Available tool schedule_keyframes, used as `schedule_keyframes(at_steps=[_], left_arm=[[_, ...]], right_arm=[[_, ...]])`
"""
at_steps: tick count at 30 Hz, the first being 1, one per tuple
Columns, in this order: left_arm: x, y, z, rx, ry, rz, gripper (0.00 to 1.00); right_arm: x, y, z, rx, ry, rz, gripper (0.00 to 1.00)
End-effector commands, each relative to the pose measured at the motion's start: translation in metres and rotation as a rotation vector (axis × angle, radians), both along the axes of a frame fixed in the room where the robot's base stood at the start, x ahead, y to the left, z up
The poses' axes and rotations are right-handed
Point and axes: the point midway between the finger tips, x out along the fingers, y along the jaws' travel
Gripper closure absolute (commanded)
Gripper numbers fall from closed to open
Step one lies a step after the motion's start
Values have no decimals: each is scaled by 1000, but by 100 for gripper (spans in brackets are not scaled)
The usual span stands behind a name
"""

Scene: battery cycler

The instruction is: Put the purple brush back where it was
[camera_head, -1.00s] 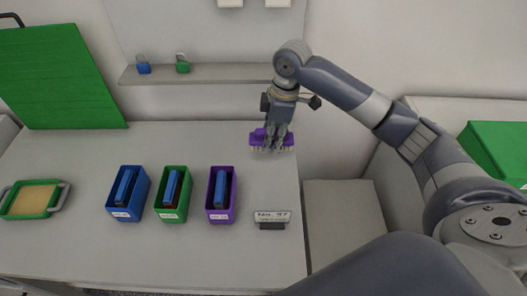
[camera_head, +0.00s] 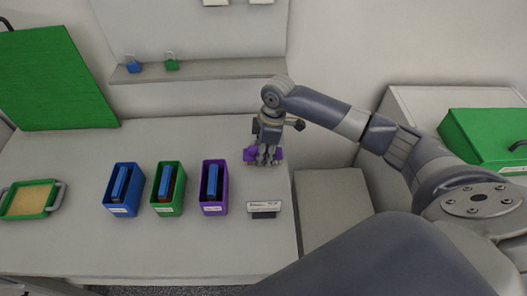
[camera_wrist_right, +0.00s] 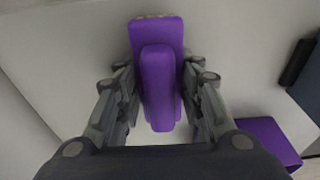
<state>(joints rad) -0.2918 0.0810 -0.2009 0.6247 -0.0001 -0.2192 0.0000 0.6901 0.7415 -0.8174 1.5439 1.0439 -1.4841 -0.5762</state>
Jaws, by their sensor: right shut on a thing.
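The purple brush (camera_head: 249,155) is at the far right part of the table in the head view. My right gripper (camera_head: 266,158) points down and is shut on it. In the right wrist view the brush's purple back and raised handle (camera_wrist_right: 158,80) lie between the two fingers of the right gripper (camera_wrist_right: 160,112). The bristles are mostly hidden, with only a pale edge at the top of that view. I cannot tell whether the brush touches the table. My left gripper is not in view.
Blue (camera_head: 123,208), green (camera_head: 167,206) and purple bins (camera_head: 213,206) holding dark-and-blue items stand on the table (camera_head: 90,255). A small sign (camera_head: 264,207) stands right of them. A green-framed tray (camera_head: 30,214) is at left. A shelf (camera_head: 200,68) with two padlocks is behind.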

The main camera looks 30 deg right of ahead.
Motion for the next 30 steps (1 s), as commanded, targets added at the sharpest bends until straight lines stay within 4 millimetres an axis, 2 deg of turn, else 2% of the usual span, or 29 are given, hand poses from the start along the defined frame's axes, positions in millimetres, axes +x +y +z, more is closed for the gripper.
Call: schedule_keyframes(at_steps=[1,3,9,17,22,30], left_arm=[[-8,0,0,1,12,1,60],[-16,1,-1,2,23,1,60],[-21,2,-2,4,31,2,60],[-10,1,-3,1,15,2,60],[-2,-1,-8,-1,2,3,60],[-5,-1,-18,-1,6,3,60]], right_arm=[[0,0,-1,0,1,0,61],[0,0,-1,0,1,0,45],[0,0,-1,0,1,0,45],[0,-1,8,1,-3,0,45],[-1,-5,38,0,-6,0,45],[-6,-13,93,0,-3,0,45]])
